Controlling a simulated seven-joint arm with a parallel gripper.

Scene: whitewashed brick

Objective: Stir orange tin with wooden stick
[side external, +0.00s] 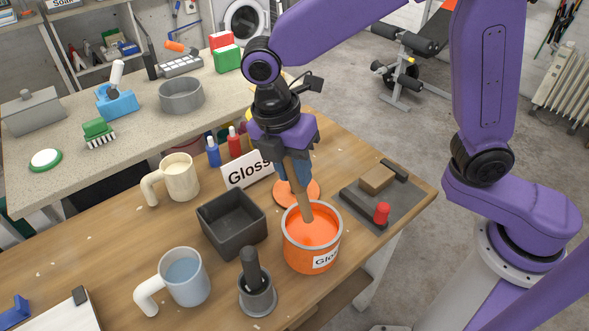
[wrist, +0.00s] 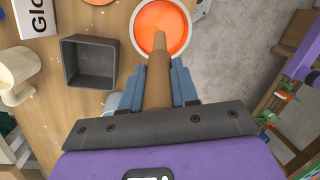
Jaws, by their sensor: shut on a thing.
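The orange tin (side external: 312,250) stands upright and open on the wooden table, with orange paint inside and a white label on its front. It also shows at the top of the wrist view (wrist: 163,27). My gripper (side external: 296,172) is above the tin, shut on the wooden stick (side external: 302,198). The stick slants down inside the tin's rim, and its lower end appears to reach the paint. In the wrist view the stick (wrist: 158,75) runs between my blue fingers toward the tin. How deep its tip sits is hidden.
A dark square box (side external: 232,222) and a mortar with pestle (side external: 257,291) stand close left of the tin. A grey board with a red knob (side external: 381,213) lies to its right. Two mugs, one cream (side external: 180,177), one with blue liquid (side external: 184,277), stand further left. An orange lid (side external: 300,190) lies behind.

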